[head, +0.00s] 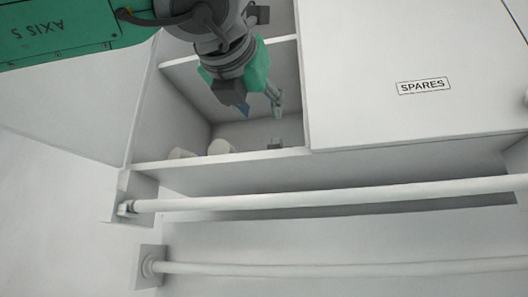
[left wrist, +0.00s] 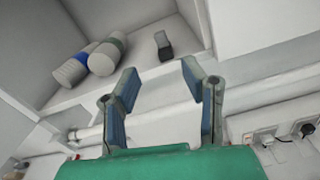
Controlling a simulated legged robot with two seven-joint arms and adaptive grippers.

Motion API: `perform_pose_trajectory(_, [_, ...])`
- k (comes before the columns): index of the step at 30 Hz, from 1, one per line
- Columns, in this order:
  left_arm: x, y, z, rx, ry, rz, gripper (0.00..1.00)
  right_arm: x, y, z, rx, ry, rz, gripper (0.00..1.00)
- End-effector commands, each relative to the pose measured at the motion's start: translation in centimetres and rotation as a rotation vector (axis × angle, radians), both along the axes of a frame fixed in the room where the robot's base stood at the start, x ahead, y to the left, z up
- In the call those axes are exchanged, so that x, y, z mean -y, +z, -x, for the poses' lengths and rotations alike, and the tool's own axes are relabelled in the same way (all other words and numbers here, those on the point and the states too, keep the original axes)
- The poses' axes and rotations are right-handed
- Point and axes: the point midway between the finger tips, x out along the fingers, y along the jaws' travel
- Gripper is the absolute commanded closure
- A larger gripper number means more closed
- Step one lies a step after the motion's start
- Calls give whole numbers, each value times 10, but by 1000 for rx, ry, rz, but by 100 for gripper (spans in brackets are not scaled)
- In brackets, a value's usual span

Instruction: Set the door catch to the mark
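The white door (head: 415,70) labelled SPARES covers the right part of a white cabinet, and the left part is open. A pale rounded piece shows at the right picture edge on the door (head: 525,98); I cannot tell whether it is the catch. I can make out no mark. My left gripper (head: 261,104) is in front of the open compartment, left of the door's edge, with its fingers apart. In the left wrist view its two fingers (left wrist: 160,80) are spread with nothing between them. My right gripper is not in view.
Inside the compartment are pale cylinders (left wrist: 105,57), one banded green and one banded blue (left wrist: 70,70), and a small dark block (left wrist: 163,45). A white rail (head: 330,196) runs below the cabinet, with another rail (head: 330,268) lower. Plugs sit in wall sockets (left wrist: 282,136).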

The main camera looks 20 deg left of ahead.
Motion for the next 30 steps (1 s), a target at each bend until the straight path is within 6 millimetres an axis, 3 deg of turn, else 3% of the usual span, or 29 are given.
perform_pose_trajectory(3, [5,0,2,2,-12,130,62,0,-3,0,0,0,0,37])
perform_pose_trajectory(8, [6,1,-5,1,-12,177,62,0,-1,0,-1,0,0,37])
perform_pose_trajectory(24, [6,1,-109,0,-12,172,62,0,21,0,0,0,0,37])
perform_pose_trajectory(30, [6,1,-130,3,-14,172,62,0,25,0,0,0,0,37])
